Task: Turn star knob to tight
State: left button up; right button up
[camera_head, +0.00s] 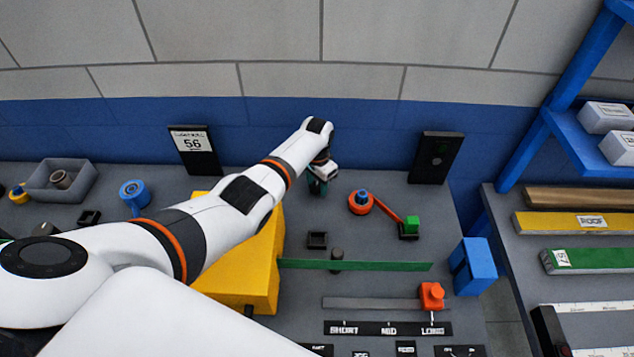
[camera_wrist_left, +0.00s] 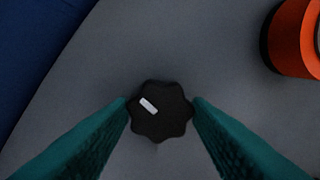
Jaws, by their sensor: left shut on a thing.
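The star knob (camera_wrist_left: 160,112) is black and lobed, with a white mark on its top pointing to the upper left in the left wrist view. My left gripper (camera_wrist_left: 161,108) has its teal fingers on either side of the knob, shut on it. In the head view my left gripper (camera_head: 318,187) points down at the back of the grey panel, and it hides the knob there. Any "tight" label is not visible. My right gripper is not in view.
An orange round part (camera_head: 361,202) with an orange lever stands right of the left gripper. A yellow block (camera_head: 240,270) lies under my left arm. A slider with an orange handle (camera_head: 431,296) is near the front. A dark upright panel (camera_head: 436,157) stands at the back right.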

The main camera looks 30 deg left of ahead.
aim_at(317, 186)
pick_arm(q)
jog(key=o, duration=1)
notch_tip(317, 186, up, 12)
jog(key=shift+r, duration=0.1)
